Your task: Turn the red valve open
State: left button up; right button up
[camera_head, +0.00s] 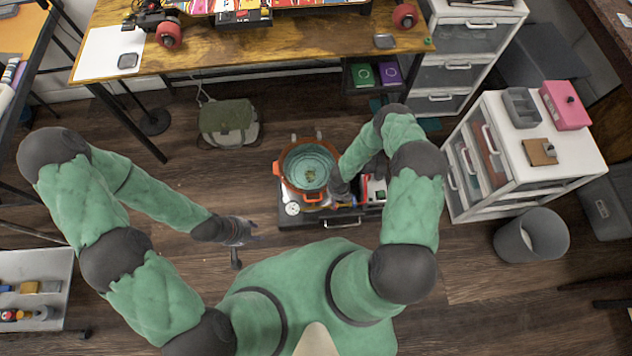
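An orange-rimmed pot (308,167) with a teal inside stands on a low dark unit (301,219) on the floor, right of the middle. Small red and orange parts (313,197) show at the pot's front edge; I cannot tell whether one is the red valve. My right gripper (343,193) is low beside the pot's right front side, partly hidden by its own arm, so its fingers and any contact are unclear. My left gripper (248,232) hangs over bare floor left of the unit, its fingers seemingly apart and empty.
A round white gauge (292,209) sits at the unit's front left. A red and white item (374,189) is right of my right gripper. A green bag (228,124) lies behind left. A white drawer cabinet (515,185) and a grey bin (531,235) stand right.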

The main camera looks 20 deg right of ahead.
jog(key=shift+m, duration=0.4)
jog(key=f+b, duration=0.1)
jog(key=f, duration=0.2)
jog(key=f+b, duration=0.2)
jog(key=f, duration=0.2)
jog(key=w+f+b, duration=0.1)
jog(key=f+b, duration=0.1)
jog(key=f, duration=0.2)
jog(key=shift+a, duration=0.1)
jog(key=shift+s, duration=0.1)
grip_shut()
